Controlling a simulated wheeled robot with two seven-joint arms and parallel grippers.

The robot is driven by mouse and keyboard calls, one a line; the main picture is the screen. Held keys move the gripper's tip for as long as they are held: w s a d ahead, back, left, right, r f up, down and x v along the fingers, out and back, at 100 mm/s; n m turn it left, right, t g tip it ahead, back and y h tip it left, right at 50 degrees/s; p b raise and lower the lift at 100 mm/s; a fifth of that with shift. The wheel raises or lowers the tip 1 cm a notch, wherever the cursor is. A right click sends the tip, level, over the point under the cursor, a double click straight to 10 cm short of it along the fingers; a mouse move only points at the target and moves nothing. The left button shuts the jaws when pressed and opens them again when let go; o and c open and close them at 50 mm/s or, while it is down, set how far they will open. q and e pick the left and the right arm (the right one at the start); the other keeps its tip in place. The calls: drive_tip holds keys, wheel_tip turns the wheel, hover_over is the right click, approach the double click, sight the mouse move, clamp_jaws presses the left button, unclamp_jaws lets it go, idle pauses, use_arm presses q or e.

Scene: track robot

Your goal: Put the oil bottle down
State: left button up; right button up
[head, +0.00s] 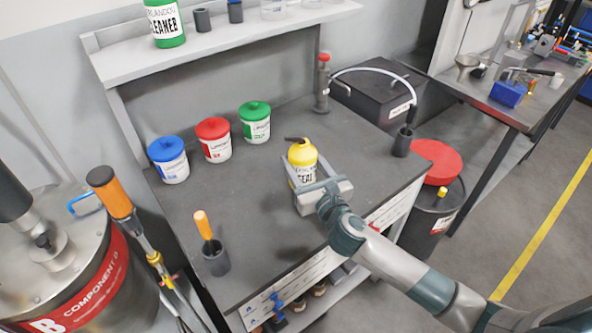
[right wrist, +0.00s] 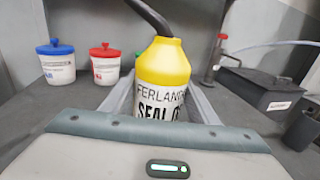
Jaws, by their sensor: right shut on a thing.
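The oil bottle (head: 302,157) is yellow on top with a white label and a dark spout. It stands upright at the right part of the grey workbench top (head: 262,195). My right gripper (head: 303,180) is shut on it from the front. In the right wrist view the bottle (right wrist: 163,85) sits between the two grey fingers (right wrist: 163,105), its lower part hidden behind the gripper body. I cannot tell for sure whether its base touches the bench. My left gripper is not in view.
Three white tubs with blue (head: 168,160), red (head: 214,139) and green (head: 255,122) lids stand at the back. A dark cup with an orange-handled tool (head: 215,258) stands front left. A dark cup (head: 402,142) and a black box (head: 374,95) are right. The bench middle is clear.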

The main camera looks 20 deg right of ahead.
sight(296, 171)
drive_tip(key=shift+w+a+f, duration=0.25)
drive_tip(key=shift+w+f, duration=0.1)
drive_tip(key=shift+w, duration=0.25)
drive_tip(key=shift+w+a+f, duration=0.25)
drive_tip(key=shift+w+f, duration=0.1)
drive_tip(key=shift+w, duration=0.2)
drive_tip(key=shift+f, duration=2)
drive_tip(key=shift+f, duration=0.15)
drive_tip(key=o, duration=1.4)
drive_tip(key=s, duration=0.4)
drive_tip(key=s+b, duration=0.1)
drive_tip(key=s, duration=0.3)
drive_tip(key=s+d+b, duration=0.1)
drive_tip(key=s, duration=0.3)
